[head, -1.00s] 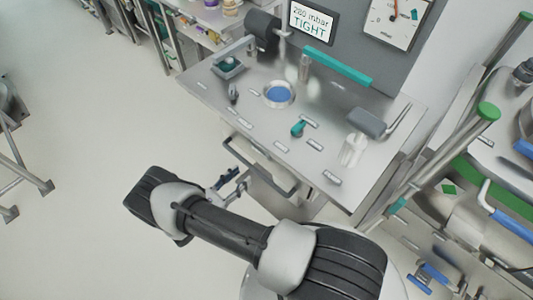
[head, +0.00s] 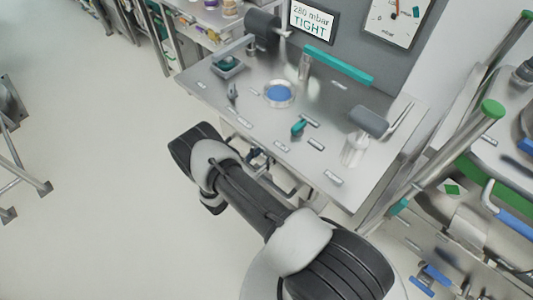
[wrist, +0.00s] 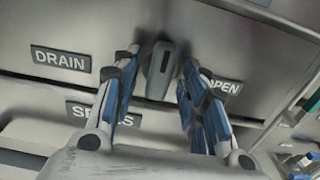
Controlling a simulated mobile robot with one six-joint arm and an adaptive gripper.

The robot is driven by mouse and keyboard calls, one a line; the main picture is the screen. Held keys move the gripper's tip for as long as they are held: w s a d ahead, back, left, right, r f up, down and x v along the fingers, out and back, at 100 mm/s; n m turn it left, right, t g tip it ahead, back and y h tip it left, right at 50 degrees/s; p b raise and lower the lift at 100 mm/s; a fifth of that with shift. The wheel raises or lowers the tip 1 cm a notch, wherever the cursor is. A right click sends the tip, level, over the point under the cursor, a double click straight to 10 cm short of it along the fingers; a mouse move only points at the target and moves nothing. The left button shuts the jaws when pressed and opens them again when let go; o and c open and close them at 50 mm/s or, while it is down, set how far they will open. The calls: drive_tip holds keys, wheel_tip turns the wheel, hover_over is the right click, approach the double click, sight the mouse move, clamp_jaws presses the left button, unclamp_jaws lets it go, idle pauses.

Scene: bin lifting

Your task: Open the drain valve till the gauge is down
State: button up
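The drain valve's grey lever (wrist: 161,72) points up and down on the steel front panel in the wrist view, between the DRAIN label (wrist: 61,60) and a partly covered OPEN label (wrist: 226,86). My gripper (wrist: 158,88) is open, with one blue-padded finger on each side of the lever and gaps visible on both sides. In the head view my gripper (head: 257,157) is partly hidden at the bench's front edge. The gauge (head: 397,18) is at the top right, cut off by the frame, its red needle pointing up. The display (head: 314,20) reads 280 mbar TIGHT.
The steel bench top (head: 265,120) carries a blue round dish (head: 279,93), a teal knob (head: 298,128) and a clear cylinder (head: 354,148). A SPILLS label (wrist: 102,113) lies below, partly behind a finger. A green-capped rail (head: 491,109) stands at right. Open floor lies left.

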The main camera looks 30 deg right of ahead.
drive_tip(key=shift+c, duration=0.5)
clamp_jaws()
drive_tip(key=shift+m, duration=0.3)
drive_tip(key=shift+m+b, duration=1.85)
drive_tip(key=shift+m, duration=6.75)
drive_tip(key=shift+o, duration=0.5)
unclamp_jaws()
